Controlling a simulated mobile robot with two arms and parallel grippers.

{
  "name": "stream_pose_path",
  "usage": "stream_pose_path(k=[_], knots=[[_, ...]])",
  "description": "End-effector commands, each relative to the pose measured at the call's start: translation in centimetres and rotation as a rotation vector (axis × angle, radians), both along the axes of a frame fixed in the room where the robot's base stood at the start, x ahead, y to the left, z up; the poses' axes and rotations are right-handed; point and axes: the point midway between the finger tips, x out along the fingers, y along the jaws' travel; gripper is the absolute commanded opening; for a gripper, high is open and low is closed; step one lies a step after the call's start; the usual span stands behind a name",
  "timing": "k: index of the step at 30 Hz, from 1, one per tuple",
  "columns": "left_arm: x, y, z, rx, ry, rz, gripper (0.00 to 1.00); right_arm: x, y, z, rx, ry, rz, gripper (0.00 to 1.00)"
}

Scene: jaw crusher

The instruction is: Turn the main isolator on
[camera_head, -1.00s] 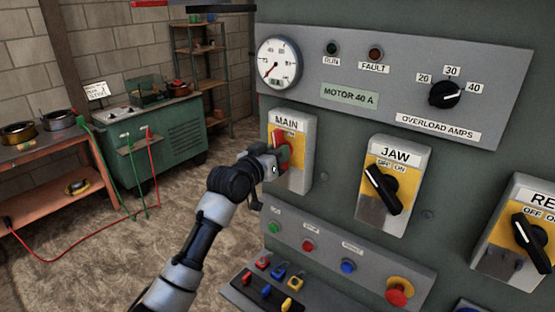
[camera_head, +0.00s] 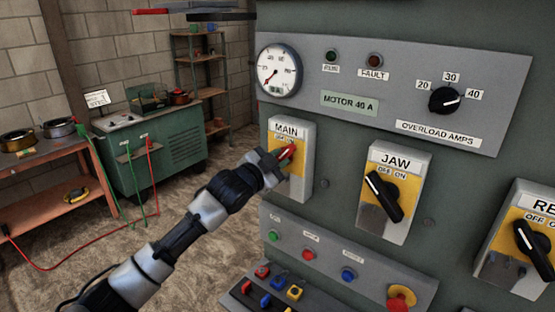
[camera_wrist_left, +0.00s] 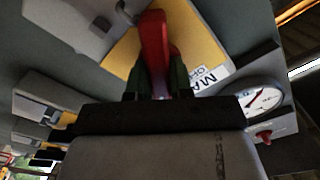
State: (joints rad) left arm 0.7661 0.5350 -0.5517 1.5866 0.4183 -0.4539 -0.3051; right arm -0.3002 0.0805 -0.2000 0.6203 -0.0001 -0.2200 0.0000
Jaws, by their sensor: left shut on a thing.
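The main isolator (camera_head: 303,178) is a grey box with a yellow plate marked MAIN, on the left of the green panel. Its red handle (camera_head: 288,152) is tilted, its upper end leaning right toward the ON side. My left gripper (camera_head: 278,162) is shut on the red handle. In the left wrist view the handle (camera_wrist_left: 154,45) stands up between the two fingers, with the yellow plate behind it. The gripper hides the handle's lower part and part of the OFF/ON lettering. My right gripper is not in view.
A JAW switch (camera_head: 395,190) and another black-handled switch (camera_head: 530,240) are to the right. A button strip (camera_head: 330,262) with a red mushroom button (camera_head: 400,300) runs below. A green cabinet (camera_head: 160,155) and an orange bench (camera_head: 50,190) stand left.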

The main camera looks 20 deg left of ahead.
Motion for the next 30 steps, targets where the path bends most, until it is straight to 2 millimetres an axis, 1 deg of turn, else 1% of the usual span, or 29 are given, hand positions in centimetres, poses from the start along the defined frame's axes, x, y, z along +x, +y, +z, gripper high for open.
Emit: stream_pose_path(k=[3, 9, 24, 25, 29, 30], knots=[[0.00, 0.04, -0.01, 0.051, -0.016, 0.000, 0.00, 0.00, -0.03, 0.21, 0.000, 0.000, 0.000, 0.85], [0.00, 0.00, -0.08, 0.098, -0.033, 0.000, 0.00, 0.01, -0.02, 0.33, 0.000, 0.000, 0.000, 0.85], [0.00, 0.00, -0.09, 0.116, -0.041, 0.001, 0.00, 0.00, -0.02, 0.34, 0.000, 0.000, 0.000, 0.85], [0.00, 0.00, -0.09, 0.116, -0.041, 0.001, 0.24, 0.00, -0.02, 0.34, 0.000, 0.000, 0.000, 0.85], [0.00, 0.00, -0.08, 0.114, -0.041, 0.001, 0.44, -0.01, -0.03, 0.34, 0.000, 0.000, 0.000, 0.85], [0.00, -0.01, -0.07, 0.114, -0.041, 0.001, 0.47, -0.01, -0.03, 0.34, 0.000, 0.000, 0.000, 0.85]])
